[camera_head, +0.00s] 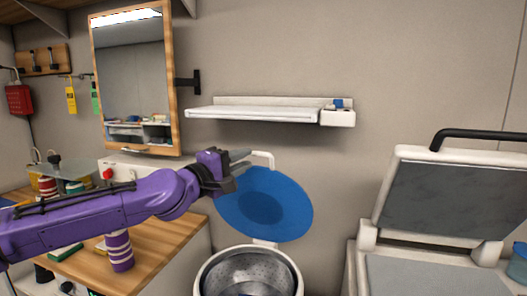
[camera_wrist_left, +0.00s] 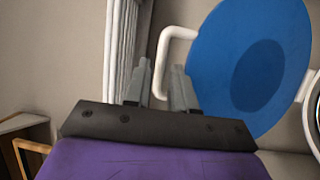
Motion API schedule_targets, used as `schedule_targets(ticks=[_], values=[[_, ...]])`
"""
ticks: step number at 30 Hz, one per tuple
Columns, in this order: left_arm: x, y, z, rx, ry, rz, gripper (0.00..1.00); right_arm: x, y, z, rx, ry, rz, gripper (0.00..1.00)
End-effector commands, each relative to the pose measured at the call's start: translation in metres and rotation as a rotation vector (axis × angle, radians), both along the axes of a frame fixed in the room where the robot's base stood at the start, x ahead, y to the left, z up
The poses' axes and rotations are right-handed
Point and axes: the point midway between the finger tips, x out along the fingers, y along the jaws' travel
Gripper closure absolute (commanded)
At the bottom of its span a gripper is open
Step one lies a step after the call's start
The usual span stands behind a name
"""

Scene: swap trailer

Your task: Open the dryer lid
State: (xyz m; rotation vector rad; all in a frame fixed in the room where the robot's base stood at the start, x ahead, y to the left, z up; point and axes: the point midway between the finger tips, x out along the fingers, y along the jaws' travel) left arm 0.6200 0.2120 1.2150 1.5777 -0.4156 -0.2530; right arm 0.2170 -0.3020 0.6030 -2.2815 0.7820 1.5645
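The dryer lid is a round blue disc (camera_head: 268,204) with a darker blue centre. It stands tilted up, well clear of the steel drum (camera_head: 248,275) below it. A white bent handle (camera_head: 263,157) sticks out from the lid's upper edge. My left gripper (camera_head: 241,156) is at this handle. In the left wrist view, the lid (camera_wrist_left: 285,50) fills the upper right. My right gripper is not in view.
A white wall shelf (camera_head: 255,113) is just above the lid. A mirror cabinet (camera_head: 136,80) hangs at the left. A wooden counter (camera_head: 150,255) with striped cups is below my left arm. An open grey-plated press (camera_head: 450,200) stands at the right.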

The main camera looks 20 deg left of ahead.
Motion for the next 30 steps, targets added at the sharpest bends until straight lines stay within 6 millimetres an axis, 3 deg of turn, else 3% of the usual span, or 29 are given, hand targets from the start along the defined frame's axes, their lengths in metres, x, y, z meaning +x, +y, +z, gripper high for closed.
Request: schedule_targets(ticks=[3, 10, 20, 23, 30], values=[[0.027, -0.012, 0.001, 0.003, 0.005, 0.000, 0.75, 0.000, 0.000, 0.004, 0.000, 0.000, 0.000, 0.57], [0.062, -0.029, 0.006, 0.001, 0.002, -0.001, 0.75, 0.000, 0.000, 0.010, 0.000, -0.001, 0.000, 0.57], [0.068, -0.034, 0.006, 0.001, 0.001, -0.004, 0.75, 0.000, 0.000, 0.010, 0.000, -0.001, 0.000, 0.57], [0.068, -0.033, 0.006, 0.001, 0.001, -0.004, 1.00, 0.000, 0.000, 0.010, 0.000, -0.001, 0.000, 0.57], [0.066, -0.033, 0.000, 0.000, -0.008, -0.003, 1.00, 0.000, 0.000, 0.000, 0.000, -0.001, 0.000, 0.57]])
